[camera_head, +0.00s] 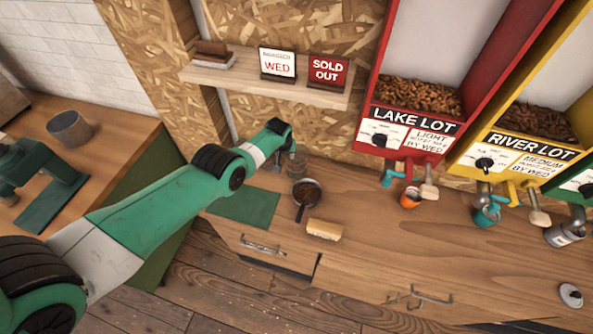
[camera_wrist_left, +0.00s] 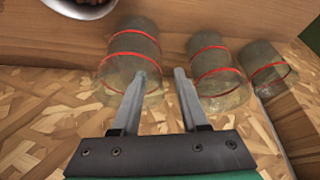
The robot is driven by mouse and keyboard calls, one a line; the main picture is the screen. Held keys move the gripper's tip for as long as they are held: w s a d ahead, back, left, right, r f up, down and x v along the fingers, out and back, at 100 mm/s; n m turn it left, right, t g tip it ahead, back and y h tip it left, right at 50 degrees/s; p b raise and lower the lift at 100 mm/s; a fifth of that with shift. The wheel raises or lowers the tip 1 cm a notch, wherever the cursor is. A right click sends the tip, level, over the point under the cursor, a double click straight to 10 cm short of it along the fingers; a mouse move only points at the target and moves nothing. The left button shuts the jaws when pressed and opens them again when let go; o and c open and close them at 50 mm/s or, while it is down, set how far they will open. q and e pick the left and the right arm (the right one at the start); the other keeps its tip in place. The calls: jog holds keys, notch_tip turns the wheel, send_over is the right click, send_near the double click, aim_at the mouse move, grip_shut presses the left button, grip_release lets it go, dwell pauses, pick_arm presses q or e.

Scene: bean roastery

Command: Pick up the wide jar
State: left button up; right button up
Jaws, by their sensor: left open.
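Three clear glass jars with red bands show in the left wrist view. The left jar (camera_wrist_left: 132,55) looks the widest, the middle jar (camera_wrist_left: 214,72) is narrower, and the right jar (camera_wrist_left: 268,72) is smaller. My left gripper (camera_wrist_left: 161,75) is open with nothing between its fingers. Its left finger overlaps the widest jar in the picture; I cannot tell whether they touch. In the head view, my left gripper (camera_head: 289,147) hangs above a glass jar (camera_head: 298,165) near the back wall, and the arm hides other jars. My right gripper is not in view.
A pan of beans (camera_head: 307,191) stands just in front of the jars. A green mat (camera_head: 246,204) and a tan block (camera_head: 324,229) lie nearby. A shelf (camera_head: 255,78) with signs hangs above.

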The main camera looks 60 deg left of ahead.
pick_arm(q)
jog(key=shift+w+f, duration=0.1)
grip_shut()
dwell(1.4)
